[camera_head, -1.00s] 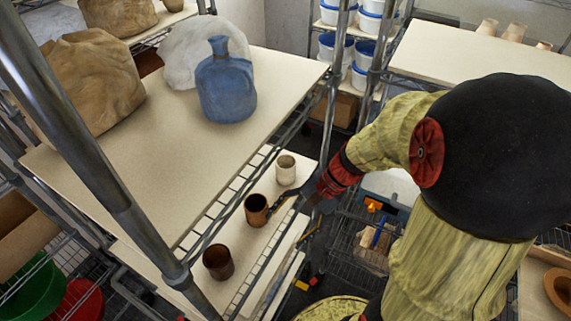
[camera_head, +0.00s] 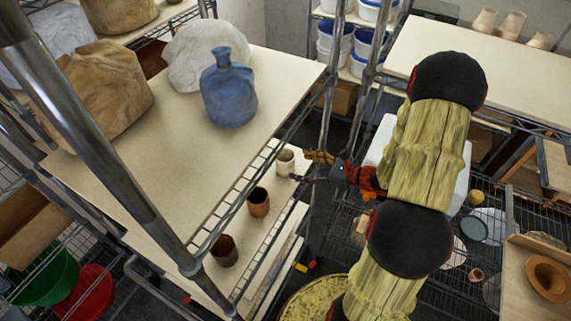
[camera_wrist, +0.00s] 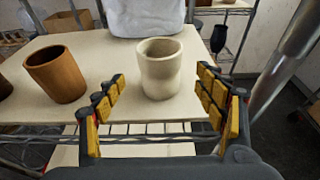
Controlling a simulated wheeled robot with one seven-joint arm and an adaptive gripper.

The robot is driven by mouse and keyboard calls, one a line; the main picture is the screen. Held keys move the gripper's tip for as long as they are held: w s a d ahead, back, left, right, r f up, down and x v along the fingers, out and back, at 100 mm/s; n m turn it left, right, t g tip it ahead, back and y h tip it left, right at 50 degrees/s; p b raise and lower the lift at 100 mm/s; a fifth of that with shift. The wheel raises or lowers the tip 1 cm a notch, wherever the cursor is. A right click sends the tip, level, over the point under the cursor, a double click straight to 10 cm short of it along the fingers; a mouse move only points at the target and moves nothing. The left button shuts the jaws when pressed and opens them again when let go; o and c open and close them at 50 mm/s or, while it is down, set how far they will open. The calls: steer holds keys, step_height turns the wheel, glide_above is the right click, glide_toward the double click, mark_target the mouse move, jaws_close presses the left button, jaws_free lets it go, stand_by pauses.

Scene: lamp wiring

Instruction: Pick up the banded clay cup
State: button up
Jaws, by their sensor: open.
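A pale cream cup (camera_head: 285,162) stands upright at the far end of a row of cups on the lower shelf board. It also shows in the wrist view (camera_wrist: 160,70), between and beyond my fingers. I cannot make out clear bands on any cup. A reddish-brown cup (camera_head: 258,203) stands nearer, left of the pale one in the wrist view (camera_wrist: 57,76). A dark brown cup (camera_head: 224,251) stands nearest in the head view. My gripper (camera_head: 309,168) is open and empty at the shelf's edge, facing the pale cup. My fingers (camera_wrist: 162,92) do not appear to touch it.
A higher board (camera_head: 170,160) above the cups carries a blue jug (camera_head: 229,88) and wrapped lumps. A metal post (camera_head: 335,100) rises close to my gripper. The wire shelf edge (camera_wrist: 150,138) runs below my fingers.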

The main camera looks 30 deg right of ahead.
steer(key=p+x, duration=0.1)
steer(key=x, duration=0.6)
steer(key=shift+c, duration=0.7)
steer(key=c, duration=1.2)
steer(key=shift+c, duration=0.6)
steer(key=shift+r, duration=0.2)
